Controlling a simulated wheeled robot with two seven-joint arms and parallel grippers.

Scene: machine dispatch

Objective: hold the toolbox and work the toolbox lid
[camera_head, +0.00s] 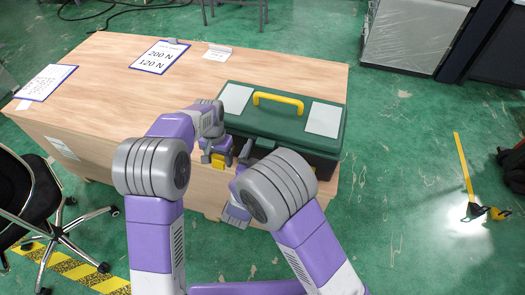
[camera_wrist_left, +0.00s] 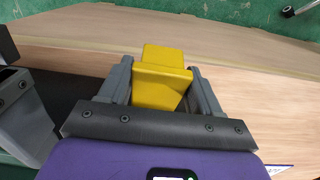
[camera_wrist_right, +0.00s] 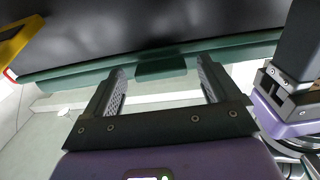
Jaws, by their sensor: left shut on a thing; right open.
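The green toolbox (camera_head: 286,121) stands at the right end of the desk, its lid looking shut, with a yellow carry handle (camera_head: 278,99) on top. My left gripper (camera_wrist_left: 160,76) is shut on a yellow block (camera_wrist_left: 161,83) beside the toolbox; whether the block is joined to the toolbox is unclear. My right gripper (camera_wrist_right: 160,76) is open at the toolbox front. A green tab (camera_wrist_right: 160,68) below the green rim (camera_wrist_right: 232,54) shows between its fingers, and I cannot tell whether they touch it. My right arm hides part of the toolbox front in the head view.
The wooden desk (camera_head: 130,95) is mostly clear to the left of the toolbox. Paper sheets, including a printed card (camera_head: 160,56), lie toward its back and left. An office chair (camera_head: 35,205) stands at the left. Open green floor (camera_head: 405,150) lies to the right.

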